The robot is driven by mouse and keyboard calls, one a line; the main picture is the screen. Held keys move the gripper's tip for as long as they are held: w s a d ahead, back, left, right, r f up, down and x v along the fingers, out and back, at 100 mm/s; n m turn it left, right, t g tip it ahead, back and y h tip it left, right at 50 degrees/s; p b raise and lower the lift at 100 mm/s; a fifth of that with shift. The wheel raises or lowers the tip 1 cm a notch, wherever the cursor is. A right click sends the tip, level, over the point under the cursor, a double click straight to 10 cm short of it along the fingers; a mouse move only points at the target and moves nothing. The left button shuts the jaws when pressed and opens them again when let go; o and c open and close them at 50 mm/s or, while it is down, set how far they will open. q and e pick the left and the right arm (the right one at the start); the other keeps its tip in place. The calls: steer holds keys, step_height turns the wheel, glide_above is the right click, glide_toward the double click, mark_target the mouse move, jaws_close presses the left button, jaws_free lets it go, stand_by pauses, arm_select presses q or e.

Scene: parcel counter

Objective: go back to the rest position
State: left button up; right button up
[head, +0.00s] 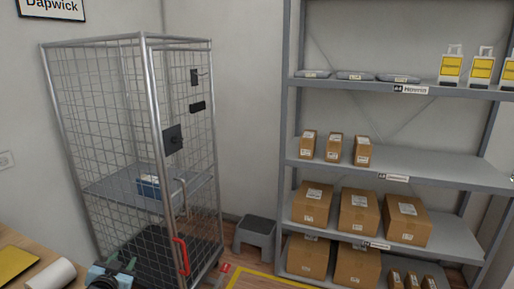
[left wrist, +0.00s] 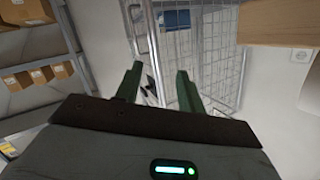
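My left gripper (head: 122,265) shows at the bottom left of the head view, in front of the wire cage trolley. In the left wrist view its two green fingers (left wrist: 160,72) stand apart with nothing held between them. Beyond the fingers is the trolley's wire mesh, apart from them as far as I can see. My right gripper is in neither view.
The wire cage trolley (head: 151,100) stands left of centre, a blue box (head: 149,187) on its shelf. A grey step stool (head: 255,235) is beside it. A shelf rack (head: 288,125) with cardboard boxes (head: 358,212) fills the right. A wooden counter (head: 50,248) is at lower left.

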arm_select(q)
steer(key=s+d+f+g+h, duration=0.1)
steer(key=s+d+f+g, duration=0.1)
steer(key=s+d+f, duration=0.5)
steer(key=s+d+f+g+h, duration=0.15)
steer(key=s+d+f, duration=0.25)
steer(key=s+f, duration=0.75)
steer(key=s+d+f+g+h, duration=0.1)
steer(key=s+d, duration=0.3)
steer(key=s, duration=0.9)
steer(key=s+d+f+g, duration=0.1)
steer(key=s+d, duration=0.3)
steer(key=s, duration=1)
steer(key=shift+f+n+g+h, duration=0.15)
steer(key=shift+n+g+h, duration=0.2)
steer(key=shift+n+g, duration=0.1)
steer(key=shift+s, duration=0.1)
steer(key=shift+c, duration=0.3)
